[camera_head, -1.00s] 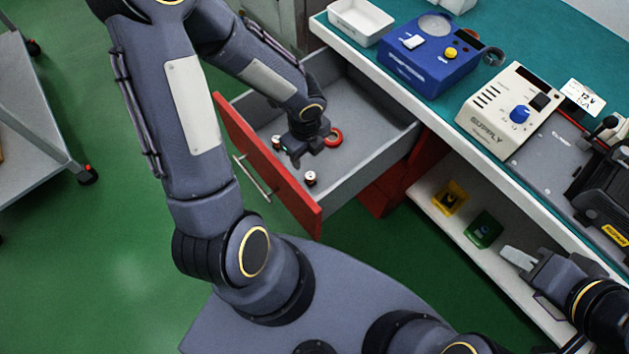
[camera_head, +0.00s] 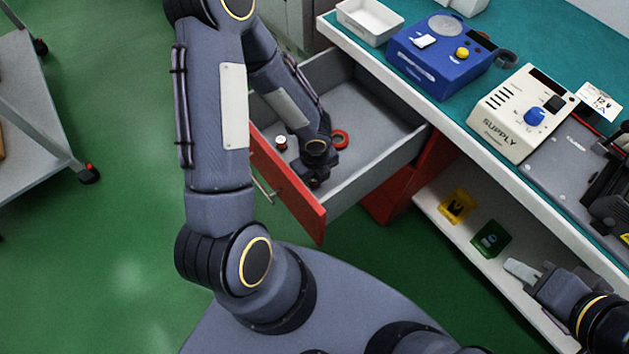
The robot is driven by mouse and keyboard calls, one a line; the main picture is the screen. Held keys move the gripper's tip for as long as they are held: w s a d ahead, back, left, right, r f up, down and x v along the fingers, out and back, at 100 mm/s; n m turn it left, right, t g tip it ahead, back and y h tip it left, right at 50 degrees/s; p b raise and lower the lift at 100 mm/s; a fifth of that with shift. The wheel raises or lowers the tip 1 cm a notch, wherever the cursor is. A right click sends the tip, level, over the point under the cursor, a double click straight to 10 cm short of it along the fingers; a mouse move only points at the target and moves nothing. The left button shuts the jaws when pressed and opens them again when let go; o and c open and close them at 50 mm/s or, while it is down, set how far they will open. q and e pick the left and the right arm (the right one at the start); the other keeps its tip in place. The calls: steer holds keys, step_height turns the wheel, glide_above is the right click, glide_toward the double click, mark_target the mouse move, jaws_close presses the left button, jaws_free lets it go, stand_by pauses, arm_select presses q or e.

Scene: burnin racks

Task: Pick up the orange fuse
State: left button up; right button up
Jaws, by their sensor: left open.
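The open drawer (camera_head: 372,108) with a red front holds small cylindrical parts. One with a white top and dark reddish side (camera_head: 281,143) stands at its left; I cannot tell whether it is the orange fuse. My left gripper (camera_head: 316,180) is low inside the drawer near the front panel, open, over the spot of another small cylinder. That cylinder is mostly hidden by the gripper, and its colour is not clear. My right gripper (camera_head: 522,272) is by the shelf at lower right, with a pale tip; its opening is unclear.
A red ring (camera_head: 340,139) lies in the drawer behind my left gripper. The drawer's red front (camera_head: 290,185) and side walls surround the gripper. The bench holds a blue unit (camera_head: 440,58) and a supply box (camera_head: 515,115). Yellow (camera_head: 457,206) and green (camera_head: 491,239) items sit on the shelf.

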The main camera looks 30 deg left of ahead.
arm_select(q)
steer(key=c, duration=1)
steer(key=shift+c, duration=0.2)
